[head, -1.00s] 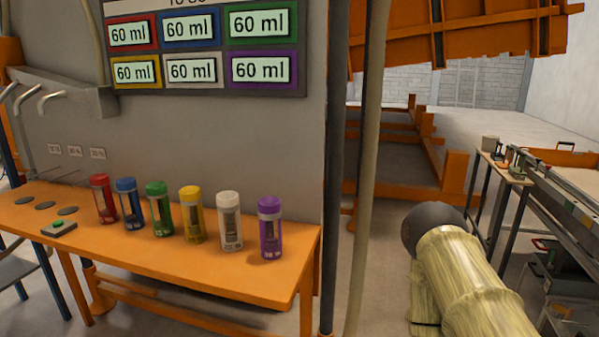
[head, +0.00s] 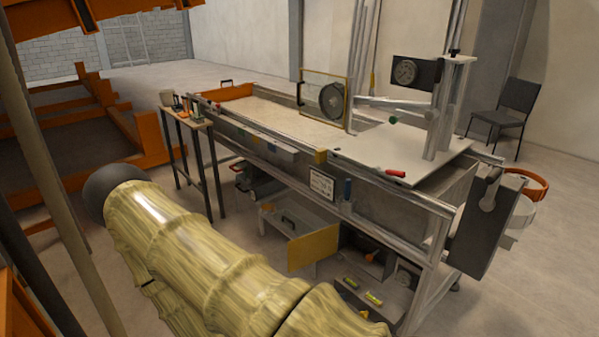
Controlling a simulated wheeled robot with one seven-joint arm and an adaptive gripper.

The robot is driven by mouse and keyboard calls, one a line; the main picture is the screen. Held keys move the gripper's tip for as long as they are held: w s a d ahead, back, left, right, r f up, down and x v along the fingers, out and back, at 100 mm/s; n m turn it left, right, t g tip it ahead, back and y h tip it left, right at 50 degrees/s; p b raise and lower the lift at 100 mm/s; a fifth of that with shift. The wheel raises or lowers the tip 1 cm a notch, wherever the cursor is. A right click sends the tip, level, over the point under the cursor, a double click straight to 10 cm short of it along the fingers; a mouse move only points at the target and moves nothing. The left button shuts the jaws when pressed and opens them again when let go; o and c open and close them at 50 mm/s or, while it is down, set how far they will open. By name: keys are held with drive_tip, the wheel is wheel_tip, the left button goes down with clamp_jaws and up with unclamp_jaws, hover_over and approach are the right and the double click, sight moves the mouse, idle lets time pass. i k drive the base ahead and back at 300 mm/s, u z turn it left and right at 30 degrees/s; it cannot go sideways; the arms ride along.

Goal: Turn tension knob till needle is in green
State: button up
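My gripper is not in view. My arm, in a yellowish sleeve, crosses the lower left of the view, far from the gauge.
The long sandbed (head: 280,108) stands across the middle, with a red handle (head: 390,173) on its near right plate. A small side table (head: 190,121) stands at its left end. A black chair (head: 507,108) is at the back right.

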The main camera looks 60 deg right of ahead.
sight(369, 257)
drive_tip(key=z, duration=0.9)
drive_tip(key=i, duration=4)
drive_tip(key=z, duration=3.6)
